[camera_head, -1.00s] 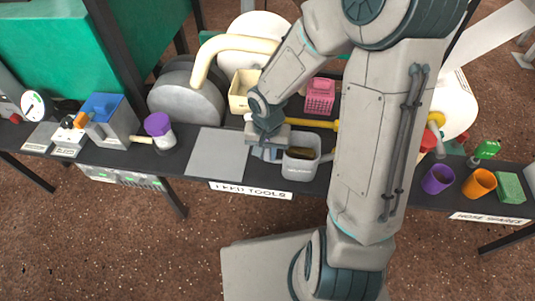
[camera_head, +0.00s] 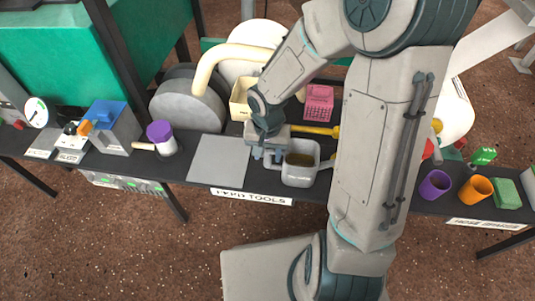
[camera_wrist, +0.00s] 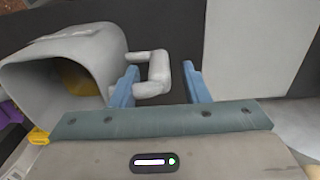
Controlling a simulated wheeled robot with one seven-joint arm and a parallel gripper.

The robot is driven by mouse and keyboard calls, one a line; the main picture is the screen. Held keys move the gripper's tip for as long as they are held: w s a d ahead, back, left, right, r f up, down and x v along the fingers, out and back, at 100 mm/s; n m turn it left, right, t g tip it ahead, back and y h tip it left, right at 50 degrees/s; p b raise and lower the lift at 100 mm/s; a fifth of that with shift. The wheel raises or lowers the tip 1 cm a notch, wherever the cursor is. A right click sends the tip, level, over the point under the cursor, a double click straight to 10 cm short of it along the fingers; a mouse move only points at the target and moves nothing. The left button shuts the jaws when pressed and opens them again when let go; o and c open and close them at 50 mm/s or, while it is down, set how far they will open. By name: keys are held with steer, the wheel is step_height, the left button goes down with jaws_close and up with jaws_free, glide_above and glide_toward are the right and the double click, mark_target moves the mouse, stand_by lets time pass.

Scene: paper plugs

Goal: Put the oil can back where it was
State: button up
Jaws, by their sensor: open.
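A grey open-topped can (camera_head: 300,176) with a side handle stands on the dark table, just right of a grey square plate; it looks like the oil can. Its inside shows brownish yellow. In the wrist view the can (camera_wrist: 92,47) is at upper left, with its handle (camera_wrist: 160,88) reaching into the space between my fingers. My gripper (camera_head: 267,156) is at the can's left side, in front of the cream bin. In the wrist view my gripper (camera_wrist: 162,72) is open, its blue fingers on either side of the handle, with a gap at the right finger.
The grey plate (camera_head: 216,163) is bare. A cream bin (camera_head: 240,108), a pink basket (camera_head: 319,102) and a yellow-handled tool (camera_head: 318,130) lie behind the can. A purple-lidded jar (camera_head: 161,140) stands left. Purple (camera_head: 434,186) and orange (camera_head: 476,190) cups and a green bottle (camera_head: 483,156) stand right.

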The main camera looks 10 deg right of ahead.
step_height(320, 180, up, 9)
steer(key=p, duration=0.4)
steer(key=shift+r, duration=0.2)
steer(key=s+d+r+n+t, duration=0.1)
steer(key=s+d+r+n, duration=0.2)
steer(key=s+d+r, duration=0.3)
steer(key=shift+s+d+r+n, duration=0.2)
steer(key=shift+s+r+n, duration=0.2)
steer(key=shift+s+r, duration=1.9)
steer(key=shift+s+f, duration=0.15)
steer(key=shift+f, duration=0.05)
